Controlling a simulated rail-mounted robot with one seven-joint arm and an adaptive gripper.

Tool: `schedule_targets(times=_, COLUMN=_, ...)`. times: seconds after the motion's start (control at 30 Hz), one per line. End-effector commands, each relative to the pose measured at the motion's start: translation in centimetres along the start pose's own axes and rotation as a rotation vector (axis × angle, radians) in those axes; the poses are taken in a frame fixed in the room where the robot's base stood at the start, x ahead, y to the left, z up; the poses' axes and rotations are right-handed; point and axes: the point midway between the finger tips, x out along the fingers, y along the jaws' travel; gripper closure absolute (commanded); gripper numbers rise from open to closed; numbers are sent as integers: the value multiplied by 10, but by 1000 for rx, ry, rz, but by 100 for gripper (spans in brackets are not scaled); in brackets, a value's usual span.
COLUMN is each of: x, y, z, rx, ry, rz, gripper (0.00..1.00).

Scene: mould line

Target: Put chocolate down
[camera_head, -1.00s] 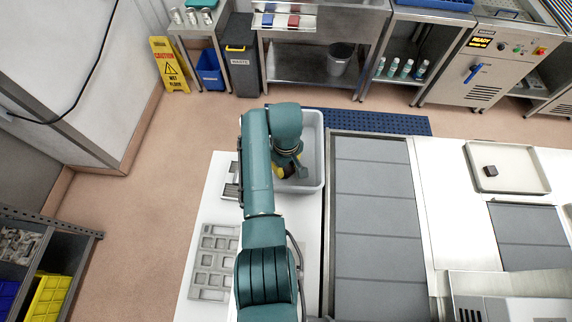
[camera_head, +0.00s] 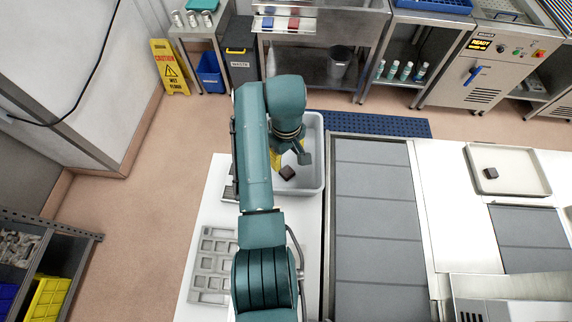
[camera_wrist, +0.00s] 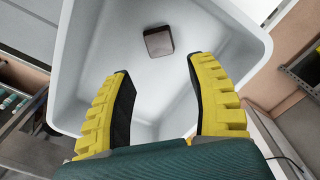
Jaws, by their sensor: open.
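A dark brown chocolate (camera_head: 287,173) lies on the floor of the grey-white bin (camera_head: 319,150). In the wrist view the chocolate (camera_wrist: 158,41) is ahead of the fingertips and apart from them, with bare bin floor around it. My gripper (camera_wrist: 158,75) is open and empty, its two yellow fingers with black pads spread wide over the bin. In the head view my arm hides most of my gripper and the bin's left part. A second dark piece (camera_head: 491,173) sits in a pale tray (camera_head: 520,184) at the right.
A grey mould (camera_head: 212,262) lies on the white table (camera_head: 200,222) left of the bin. The grey conveyor (camera_head: 375,220) runs along the bin's right side. A blue mat (camera_head: 385,124) lies on the floor behind.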

Motion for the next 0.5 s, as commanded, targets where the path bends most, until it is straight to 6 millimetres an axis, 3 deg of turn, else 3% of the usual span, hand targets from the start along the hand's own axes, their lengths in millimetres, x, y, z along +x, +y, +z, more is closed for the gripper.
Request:
schedule_targets(times=0.2, x=-36, y=0, z=0, rx=0, ry=0, rz=0, gripper=43)
schedule_targets(times=0.5, x=-42, y=0, z=0, rx=0, ry=-2, rz=-1, gripper=43)
